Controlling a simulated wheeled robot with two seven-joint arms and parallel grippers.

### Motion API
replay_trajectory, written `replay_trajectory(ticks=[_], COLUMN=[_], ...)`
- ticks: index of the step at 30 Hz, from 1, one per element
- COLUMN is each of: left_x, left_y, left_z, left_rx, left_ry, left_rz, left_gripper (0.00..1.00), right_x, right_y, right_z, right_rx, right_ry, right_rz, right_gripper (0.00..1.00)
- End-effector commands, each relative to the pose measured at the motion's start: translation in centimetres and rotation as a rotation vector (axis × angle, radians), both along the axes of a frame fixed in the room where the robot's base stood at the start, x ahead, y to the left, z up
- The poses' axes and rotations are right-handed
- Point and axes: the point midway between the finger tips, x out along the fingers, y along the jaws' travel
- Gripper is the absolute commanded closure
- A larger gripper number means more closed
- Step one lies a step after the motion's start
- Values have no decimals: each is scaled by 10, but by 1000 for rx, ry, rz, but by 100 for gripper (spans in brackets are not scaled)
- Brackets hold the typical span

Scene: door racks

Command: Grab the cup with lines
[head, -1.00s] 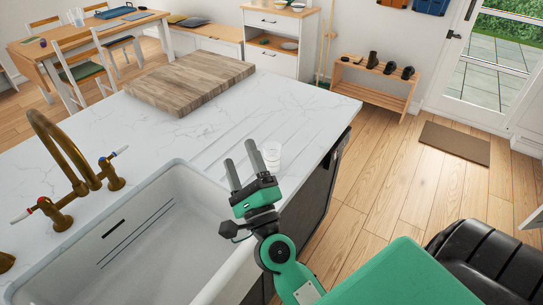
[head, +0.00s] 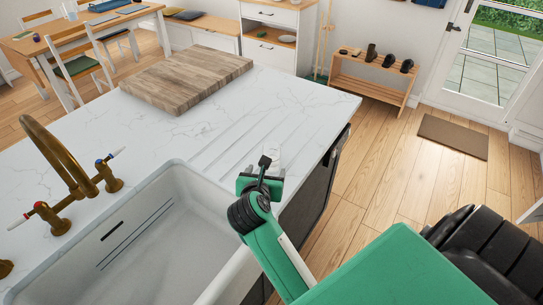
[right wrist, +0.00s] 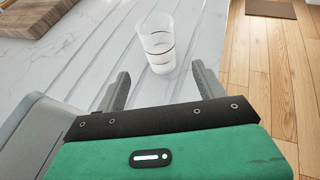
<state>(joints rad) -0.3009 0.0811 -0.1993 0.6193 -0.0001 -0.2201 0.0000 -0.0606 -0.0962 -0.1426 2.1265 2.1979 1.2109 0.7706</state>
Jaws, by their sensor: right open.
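The cup with lines (right wrist: 157,44) is a clear glass with dark and whitish bands. It stands upright on the white marble counter (right wrist: 75,50). My right gripper (right wrist: 160,76) is open, with one finger to each side just short of the cup in the right wrist view. The cup is beyond the fingertips and nothing is between the fingers. In the head view my right gripper (head: 262,182) is over the counter's right edge, beside the sink, and mostly hides the cup. My left gripper is not in view.
A white sink (head: 150,235) with a brass tap (head: 60,165) lies to the left of my right arm. A wooden board (head: 188,78) lies farther back on the counter. Grooves run across the counter near the cup. Wooden floor (head: 375,170) lies beyond the right edge.

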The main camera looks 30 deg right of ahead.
Motion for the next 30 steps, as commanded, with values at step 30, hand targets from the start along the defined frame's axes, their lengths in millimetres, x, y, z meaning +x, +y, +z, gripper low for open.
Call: replay_trajectory(ticks=[30], left_x=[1], left_y=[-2], left_z=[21], left_rx=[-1], left_ry=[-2], left_rz=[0], left_gripper=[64], right_x=[59], right_y=[-57], right_z=[-33], right_rx=[-1], right_ry=[-1], right_rz=[0], right_gripper=[35])
